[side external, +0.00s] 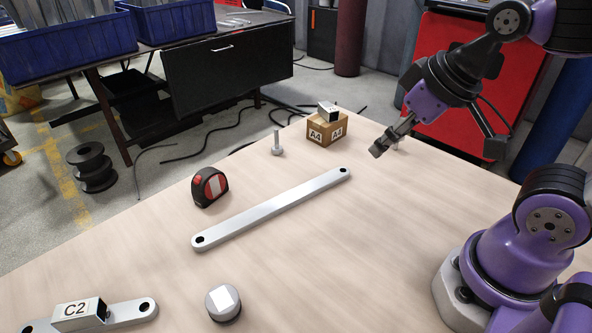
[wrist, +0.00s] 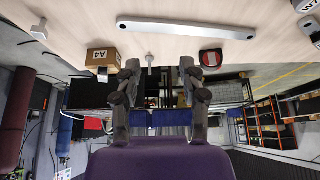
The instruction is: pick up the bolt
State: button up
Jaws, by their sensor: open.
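A grey bolt (side external: 277,144) stands on its head with its shank upright near the table's far edge. In the wrist view the bolt (wrist: 150,61) shows between the two fingers, but well beyond them. My gripper (side external: 436,149) is open and empty above the right side of the table, clearly apart from this bolt. The gripper's fingers (wrist: 160,65) are spread wide in the wrist view. A second small pale part (side external: 398,143) is partly hidden behind one finger; it also shows at the wrist view's upper left (wrist: 38,31), and I cannot tell what it is.
An A4 cardboard box (side external: 326,129) with a small bracket (side external: 328,111) on top stands right of the bolt. A tape measure (side external: 209,187), a long flat bar (side external: 272,208), a round capped part (side external: 223,302) and a C2 bracket (side external: 79,314) lie nearer. The table's right-centre is clear.

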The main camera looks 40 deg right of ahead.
jog(key=w+r, duration=0.1)
jog(key=w, duration=0.6)
jog(key=m+h, duration=0.1)
jog(key=m, duration=0.1)
send_near(275, 146)
jog(key=shift+w+d+f, duration=0.25)
jog(key=shift+w+f, duration=0.35)
jog(key=shift+w, duration=0.35)
jog(key=shift+w+d+r+x, duration=0.1)
jog(key=shift+x, duration=0.95)
jog(key=shift+w+d+r+x, duration=0.1)
jog(key=shift+w+x, duration=0.05)
jog(key=shift+x, duration=0.9)
jog(key=shift+w+d+x, duration=0.1)
jog(key=shift+x, duration=0.95)
grip_shut()
